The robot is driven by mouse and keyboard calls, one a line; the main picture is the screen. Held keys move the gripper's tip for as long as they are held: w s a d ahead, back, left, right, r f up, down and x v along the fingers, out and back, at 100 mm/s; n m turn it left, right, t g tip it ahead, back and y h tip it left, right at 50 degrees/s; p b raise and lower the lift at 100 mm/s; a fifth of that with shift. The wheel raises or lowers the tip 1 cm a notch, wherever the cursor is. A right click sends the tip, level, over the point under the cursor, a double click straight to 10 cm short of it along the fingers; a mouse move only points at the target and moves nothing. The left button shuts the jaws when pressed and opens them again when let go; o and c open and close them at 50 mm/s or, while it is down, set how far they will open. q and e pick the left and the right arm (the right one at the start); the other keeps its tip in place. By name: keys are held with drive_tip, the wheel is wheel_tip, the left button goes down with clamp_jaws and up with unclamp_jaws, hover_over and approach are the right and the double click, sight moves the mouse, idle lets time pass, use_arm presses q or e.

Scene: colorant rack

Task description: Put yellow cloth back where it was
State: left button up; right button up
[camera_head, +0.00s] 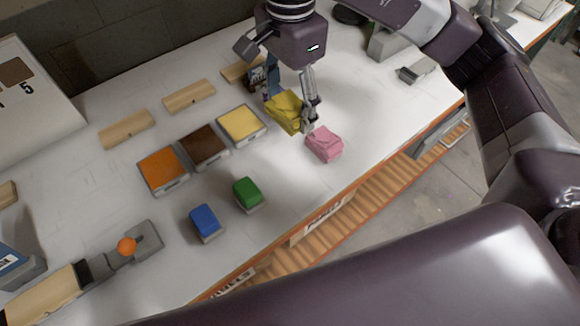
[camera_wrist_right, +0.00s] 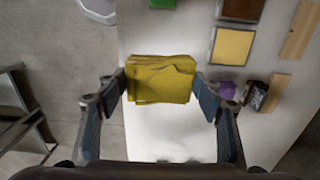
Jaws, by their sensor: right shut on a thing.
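My right gripper (camera_head: 291,111) is shut on the folded yellow cloth (camera_head: 283,106), one finger on each side of it, over the white table (camera_head: 250,185). The cloth also shows between the fingers in the right wrist view (camera_wrist_right: 160,82). In the head view it appears just right of the yellow tray (camera_head: 241,124) and up-left of a folded pink cloth (camera_head: 324,145). I cannot tell whether the cloth touches the table. My left gripper is not in view.
Orange (camera_head: 162,169) and brown (camera_head: 204,146) trays line up with the yellow one. Green (camera_head: 247,193) and blue (camera_head: 205,221) blocks stand near the front edge. Wooden blocks (camera_head: 189,96) lie behind the trays. A small dark item (camera_wrist_right: 255,95) stands nearby.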

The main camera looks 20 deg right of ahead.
wheel_tip(320, 180, down, 4)
drive_tip(key=f, duration=0.1)
drive_tip(key=p, duration=0.3)
hover_over(290, 172)
wheel_tip(290, 172, down, 10)
drive_tip(key=shift+r, duration=0.1)
wheel_tip(290, 172, down, 5)
drive_tip(key=shift+r+p, duration=0.15)
drive_tip(key=shift+p, duration=0.6)
drive_tip(key=shift+f+b, duration=0.3)
drive_tip(key=shift+f, duration=0.05)
drive_tip(key=o, duration=1.1)
drive_tip(key=shift+r, duration=0.1)
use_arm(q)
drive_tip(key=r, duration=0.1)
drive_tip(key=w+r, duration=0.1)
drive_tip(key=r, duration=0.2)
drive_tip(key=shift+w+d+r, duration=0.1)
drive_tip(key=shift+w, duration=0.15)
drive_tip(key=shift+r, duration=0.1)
use_arm(e)
drive_tip(key=shift+r, duration=0.1)
